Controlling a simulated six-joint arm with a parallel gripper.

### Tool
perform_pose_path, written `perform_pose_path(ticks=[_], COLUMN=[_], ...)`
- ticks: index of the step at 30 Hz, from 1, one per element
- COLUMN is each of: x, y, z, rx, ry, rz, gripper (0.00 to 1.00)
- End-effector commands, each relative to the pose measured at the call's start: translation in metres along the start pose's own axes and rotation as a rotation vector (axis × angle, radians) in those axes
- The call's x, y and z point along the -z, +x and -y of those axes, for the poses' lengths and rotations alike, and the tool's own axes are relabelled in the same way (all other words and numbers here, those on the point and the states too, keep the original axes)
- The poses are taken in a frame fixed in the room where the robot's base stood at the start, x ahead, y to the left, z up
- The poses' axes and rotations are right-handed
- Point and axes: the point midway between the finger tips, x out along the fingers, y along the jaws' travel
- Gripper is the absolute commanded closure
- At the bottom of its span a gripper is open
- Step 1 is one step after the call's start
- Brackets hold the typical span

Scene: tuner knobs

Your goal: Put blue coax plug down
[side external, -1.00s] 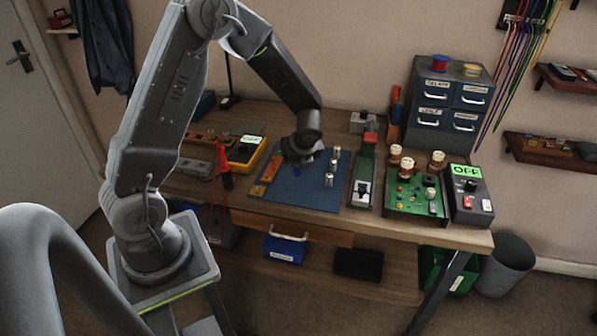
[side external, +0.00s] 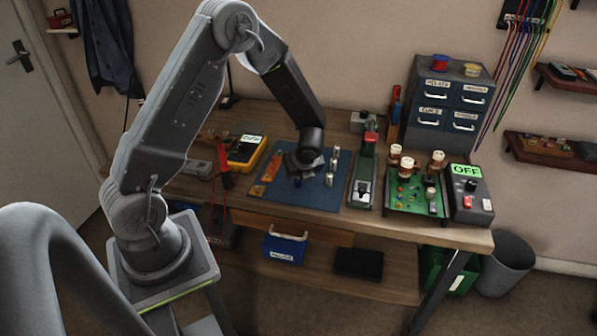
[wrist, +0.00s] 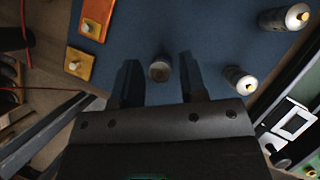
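A short grey-topped cylinder (wrist: 160,68) stands on the blue mat (wrist: 150,25) between my fingers in the wrist view. It may be the blue coax plug, but its side colour does not show clearly. My gripper (wrist: 160,82) is open, with a visible gap between each finger and the cylinder. In the side view my gripper (side external: 300,174) is low over the mat (side external: 315,198) and hides what is beneath it. Two silver plugs with yellow tips, one (wrist: 240,78) nearer and one (wrist: 285,18) farther, are right of my gripper.
Orange plates (wrist: 97,18) lie at the mat's left. A green-based fixture (side external: 361,182) stands right of the mat, then a green circuit board (side external: 415,203) with knobs and a box reading OFF (side external: 470,196). A yellow meter (side external: 246,152) is at left. The mat's front is clear.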

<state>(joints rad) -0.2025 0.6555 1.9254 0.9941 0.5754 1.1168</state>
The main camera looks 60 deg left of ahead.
Motion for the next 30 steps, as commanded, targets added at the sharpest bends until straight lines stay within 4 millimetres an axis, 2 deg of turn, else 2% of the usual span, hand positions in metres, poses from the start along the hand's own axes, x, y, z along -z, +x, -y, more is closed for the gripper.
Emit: perform_pose_path(ticks=[9,13,17,24,30], x=[-0.001,-0.002,-0.002,-0.002,-0.002], y=[-0.001,-0.01,-0.032,-0.084,-0.113], z=[0.0,0.001,0.001,0.001,0.0], rx=[0.0,0.003,0.005,0.005,0.002], ry=[0.0,0.0,0.0,-0.001,0.0], rz=[0.0,0.001,0.002,0.002,0.001], gripper=[0.54,0.54,0.54,0.54,0.54])
